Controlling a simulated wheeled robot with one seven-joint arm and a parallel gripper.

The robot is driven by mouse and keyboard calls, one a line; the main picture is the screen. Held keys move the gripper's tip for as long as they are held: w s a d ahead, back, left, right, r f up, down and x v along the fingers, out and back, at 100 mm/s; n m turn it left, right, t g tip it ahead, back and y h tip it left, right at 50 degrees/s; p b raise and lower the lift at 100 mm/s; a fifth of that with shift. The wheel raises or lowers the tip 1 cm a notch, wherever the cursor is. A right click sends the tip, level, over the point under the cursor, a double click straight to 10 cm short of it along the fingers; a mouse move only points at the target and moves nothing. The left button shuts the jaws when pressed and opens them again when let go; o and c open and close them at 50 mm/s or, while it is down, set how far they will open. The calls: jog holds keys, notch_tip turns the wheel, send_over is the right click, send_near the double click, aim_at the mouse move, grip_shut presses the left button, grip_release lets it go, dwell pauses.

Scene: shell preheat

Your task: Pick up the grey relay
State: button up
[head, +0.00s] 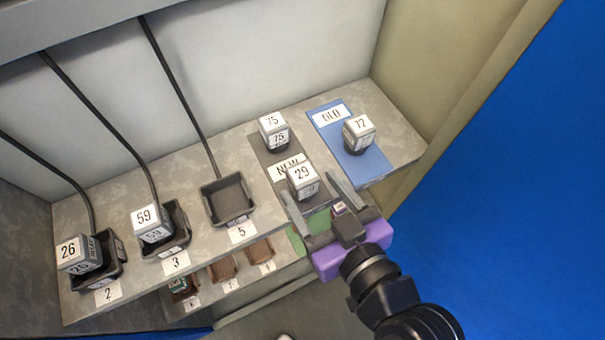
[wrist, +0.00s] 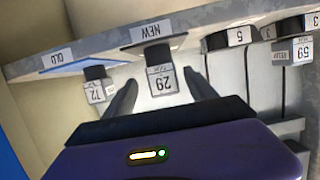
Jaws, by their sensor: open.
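Several relays with grey bodies and white number labels show; the frames do not single one out as the grey relay. Relay 29 (head: 303,181) stands at the front of the dark NEW mat (head: 268,157). It also shows in the wrist view (wrist: 162,80). Relay 75 (head: 273,130) stands behind it on the same mat. Another relay (head: 358,133), labelled 72 or 77, stands on the blue OLD mat (head: 328,105). My gripper (head: 308,183) is open, its fingertips either side of relay 29 in the picture. Nothing is held; I cannot tell their exact depth.
Relay 26 (head: 76,256) sits in tray 2 and relay 59 (head: 149,224) in tray 3. Tray 5 (head: 228,199) is empty. Black cables run up the back wall behind the trays. A lower shelf with brown sockets (head: 222,268) lies below the grey shelf's front edge.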

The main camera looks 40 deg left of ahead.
aim_at(295, 171)
jog(key=p+x, duration=0.1)
jog(key=x, duration=0.5)
jog(key=shift+a+f+p, duration=0.15)
jog(key=shift+a+p, duration=0.15)
jog(key=shift+p, duration=0.05)
grip_shut()
